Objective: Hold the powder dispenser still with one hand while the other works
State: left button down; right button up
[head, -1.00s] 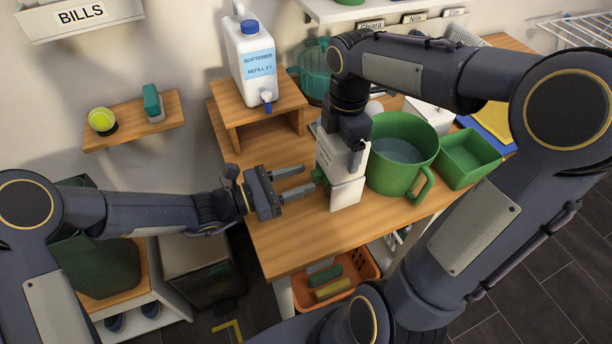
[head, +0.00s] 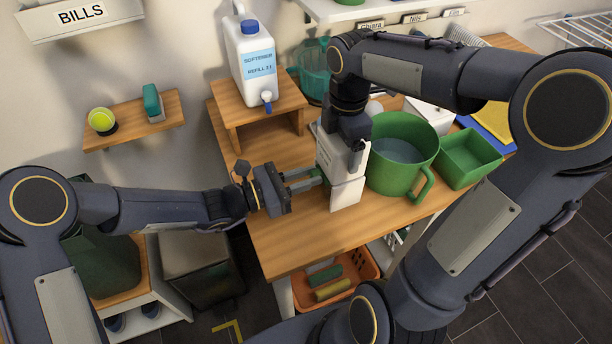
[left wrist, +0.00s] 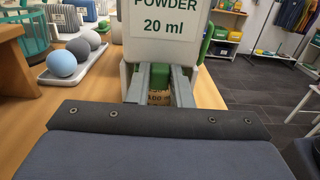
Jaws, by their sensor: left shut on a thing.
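The white powder dispenser (head: 347,190) stands upright on the wooden counter, left of the green jug. Its label reading "POWDER 20 ml" shows in the left wrist view (left wrist: 166,30). A green part (left wrist: 159,77) sits low on its front. My left gripper (head: 318,178) reaches in from the left, its fingers closed on this green part; the fingers also show in the left wrist view (left wrist: 158,88). My right gripper (head: 346,138) points down at the dispenser's top from above. Its fingertips are hard to make out, so I cannot tell its grip.
The green jug (head: 396,178) stands close to the right of the dispenser, with a green tray (head: 470,160) beyond it. A softener bottle (head: 252,65) stands on a wooden riser (head: 232,112) behind. The counter's front left is clear. An orange basket (head: 372,268) sits below.

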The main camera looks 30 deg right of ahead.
pick_arm(q)
jog(key=shift+a, duration=0.1)
jog(key=a, duration=0.3)
jog(key=shift+w+a, duration=0.25)
jog(key=c, duration=1.3)
grip_release()
jog(key=shift+d, duration=0.1)
jog(key=a, duration=0.8)
jog(key=w+a, duration=0.1)
jog(key=a, duration=0.3)
jog(key=shift+w, duration=0.1)
